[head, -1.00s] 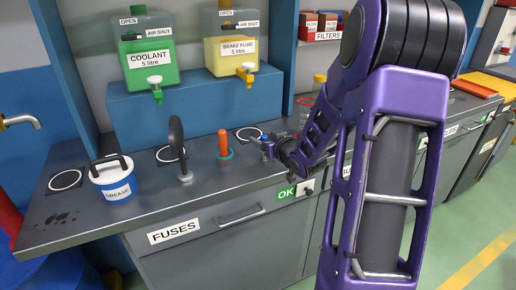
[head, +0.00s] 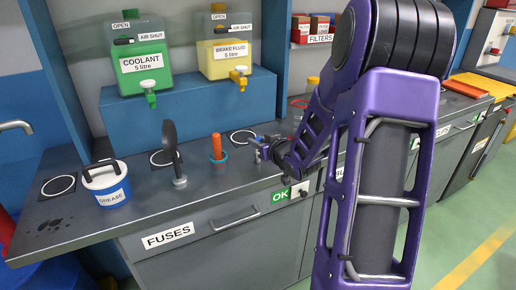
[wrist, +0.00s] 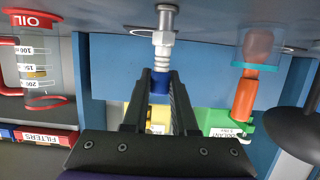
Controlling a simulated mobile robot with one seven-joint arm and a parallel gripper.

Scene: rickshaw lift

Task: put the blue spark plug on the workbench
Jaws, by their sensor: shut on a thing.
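The spark plug (wrist: 164,38) shows in the wrist view, with a pale metal body and a blue part between my fingers. My gripper (wrist: 160,85) is shut on the blue part, and the plug's metal end points to the top of the picture, where the grey bench surface is. I cannot tell whether that end touches it. In the head view my gripper (head: 262,152) is over the right part of the grey workbench (head: 225,185), near its front edge. The plug is small and hard to make out there.
An orange-handled tool (head: 216,146) in a teal-rimmed cup stands just left of my gripper. A dark round tool on a stand (head: 171,150) and a grease tub (head: 106,185) are further left. Coolant (head: 141,65) and brake fluid (head: 227,50) tanks stand behind.

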